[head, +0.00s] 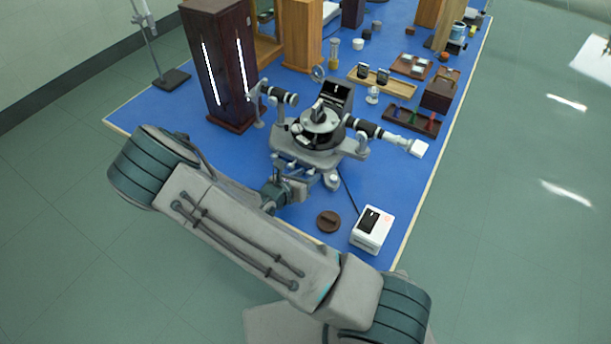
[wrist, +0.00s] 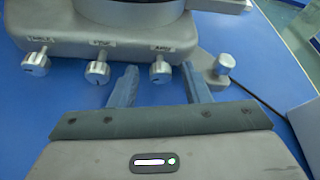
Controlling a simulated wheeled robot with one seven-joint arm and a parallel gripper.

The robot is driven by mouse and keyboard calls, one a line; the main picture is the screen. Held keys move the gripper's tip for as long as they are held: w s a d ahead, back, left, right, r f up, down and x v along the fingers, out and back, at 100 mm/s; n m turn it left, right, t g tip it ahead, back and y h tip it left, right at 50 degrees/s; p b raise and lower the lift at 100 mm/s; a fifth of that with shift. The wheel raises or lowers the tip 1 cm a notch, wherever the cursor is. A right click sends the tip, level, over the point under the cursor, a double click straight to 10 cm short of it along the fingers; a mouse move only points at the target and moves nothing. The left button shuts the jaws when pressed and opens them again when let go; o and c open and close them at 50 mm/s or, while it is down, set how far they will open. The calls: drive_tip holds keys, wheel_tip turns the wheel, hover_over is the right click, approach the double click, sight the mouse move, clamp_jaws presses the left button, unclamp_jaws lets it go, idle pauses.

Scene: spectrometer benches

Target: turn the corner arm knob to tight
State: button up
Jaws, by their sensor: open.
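The grey spectrometer (head: 318,140) stands on the blue bench. In the wrist view, the front edge of its base (wrist: 120,45) carries three silver knobs under small labels. The rightmost knob (wrist: 161,72), near the base's corner, has a label that seems to read "ARM". My gripper (wrist: 159,77) is open, with one blue-grey finger on each side of this knob. Whether the fingers touch it or how far apart in depth they are cannot be told.
The middle knob (wrist: 97,72) is close left of the left finger; the left knob (wrist: 36,64) is farther off. A silver foot screw (wrist: 222,66) is just right of the right finger. A white box (head: 371,230) and brown disc (head: 328,221) lie nearby on the bench.

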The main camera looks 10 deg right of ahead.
clamp_jaws()
drive_tip(key=shift+f+b, duration=0.15)
drive_tip(key=shift+b, duration=0.25)
drive_tip(key=m+b, duration=0.1)
drive_tip(key=b, duration=0.1)
drive_tip(key=y+b, duration=0.1)
drive_tip(key=b, duration=0.1)
drive_tip(key=shift+s+d+f+m+t, duration=0.1)
drive_tip(key=shift+f+m+t, duration=0.1)
drive_tip(key=shift+m+t, duration=0.2)
drive_tip(key=m+b, duration=0.1)
drive_tip(key=b, duration=0.3)
drive_tip(key=shift+s+d+t+y, duration=0.1)
drive_tip(key=shift+t+y, duration=0.2)
drive_tip(key=shift+t, duration=0.1)
drive_tip(key=shift+r+m+b, duration=0.15)
drive_tip(key=shift+m+b, duration=0.35)
drive_tip(key=shift+b, duration=0.5)
drive_tip(key=shift+r+t+y, duration=0.15)
drive_tip(key=shift+t+y, duration=0.15)
